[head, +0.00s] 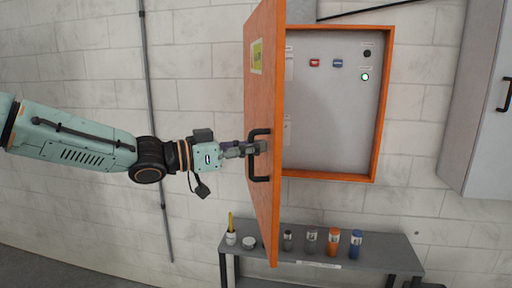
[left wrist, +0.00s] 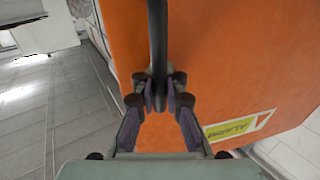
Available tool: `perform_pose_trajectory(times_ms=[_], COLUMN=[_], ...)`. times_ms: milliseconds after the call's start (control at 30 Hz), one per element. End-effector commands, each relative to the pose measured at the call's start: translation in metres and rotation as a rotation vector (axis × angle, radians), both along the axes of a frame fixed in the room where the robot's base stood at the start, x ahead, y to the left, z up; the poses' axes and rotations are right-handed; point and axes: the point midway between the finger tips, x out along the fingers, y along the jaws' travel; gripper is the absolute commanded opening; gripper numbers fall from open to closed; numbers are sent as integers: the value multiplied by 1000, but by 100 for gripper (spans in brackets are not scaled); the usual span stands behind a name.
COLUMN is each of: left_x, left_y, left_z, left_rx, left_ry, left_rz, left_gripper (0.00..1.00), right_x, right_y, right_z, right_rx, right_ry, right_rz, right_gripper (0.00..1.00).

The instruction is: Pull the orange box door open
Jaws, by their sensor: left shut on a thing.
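The orange box door (head: 264,100) stands swung out from the wall box, wide open, with its edge toward the head view. Its black handle (head: 251,157) is on the door's outer face. My left gripper (head: 258,148) is shut on the handle; the left wrist view shows the two fingers (left wrist: 160,92) closed around the dark bar (left wrist: 158,40) in front of the orange door face (left wrist: 225,65). The open box (head: 335,105) shows a grey panel with a red button, a blue button, a black knob and a lit green button. My right gripper is not in view.
A grey shelf (head: 385,259) stands below the box, holding several small bottles and a cup with a yellow stick (head: 231,236). A grey cabinet (head: 485,100) with a black handle hangs at the right. A pipe (head: 150,90) runs down the block wall at left.

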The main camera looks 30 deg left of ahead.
Motion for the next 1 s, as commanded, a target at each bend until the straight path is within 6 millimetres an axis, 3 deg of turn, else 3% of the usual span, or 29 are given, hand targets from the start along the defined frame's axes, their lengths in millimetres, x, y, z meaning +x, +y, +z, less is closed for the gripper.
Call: perform_pose_trajectory(times_ms=[133, 167, 300, 500, 767, 1000], left_x=[-2, -2, -1, -1, -1, -10], left_y=[-2, -2, -2, -1, -2, -9], left_z=[-3, -3, -2, -1, -2, -11], left_rx=[-1, -1, -1, -1, -2, -19], left_ry=[5, 5, 5, 2, 3, 19], left_rz=[-6, -6, -5, -3, -5, -36], left_gripper=[0, 10, 21, 21, 0, 0], right_x=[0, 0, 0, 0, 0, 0], right_y=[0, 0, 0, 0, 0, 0], right_z=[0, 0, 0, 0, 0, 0], right_rx=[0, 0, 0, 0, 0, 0], right_ry=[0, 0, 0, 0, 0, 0], right_rz=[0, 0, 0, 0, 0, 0], right_gripper=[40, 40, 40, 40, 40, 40])
